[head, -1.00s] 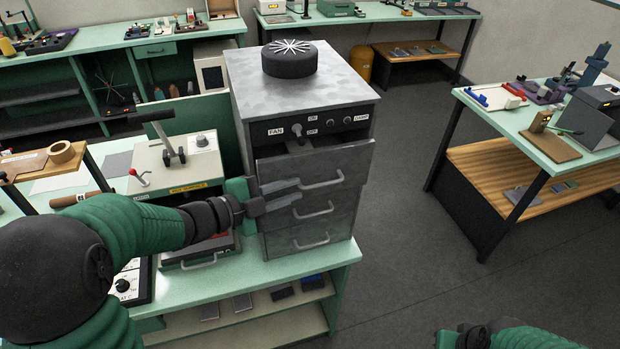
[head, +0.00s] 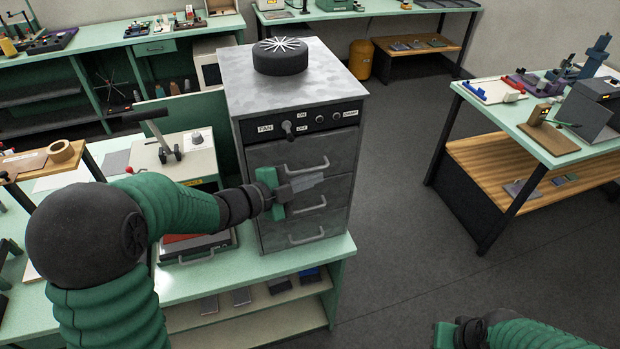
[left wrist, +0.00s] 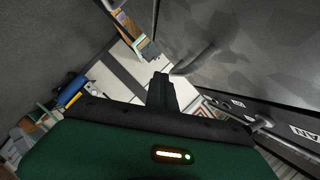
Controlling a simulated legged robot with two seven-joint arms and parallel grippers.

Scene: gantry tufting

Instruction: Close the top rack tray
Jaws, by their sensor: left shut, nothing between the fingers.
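The grey metal rack cabinet (head: 300,88) stands on the green bench. Its top rack tray (head: 262,155) appears flush with the trays below, under the dark FAN panel (head: 336,118). The top tray has a bar handle (head: 307,167). My left gripper (head: 307,184) is shut and empty, in front of the middle tray (head: 335,193) and just below the top handle. Whether it touches the front is unclear. In the left wrist view its fingers (left wrist: 161,92) lie close to the grey front, with a handle (left wrist: 196,60) beside them. My right gripper (head: 447,335) shows only partly at the bottom edge, its fingers hidden.
A black round vent (head: 282,62) sits on top of the cabinet. A cream machine with a lever (head: 184,160) stands left of it, near my left arm. Open floor (head: 410,230) lies to the right, before another bench (head: 560,155).

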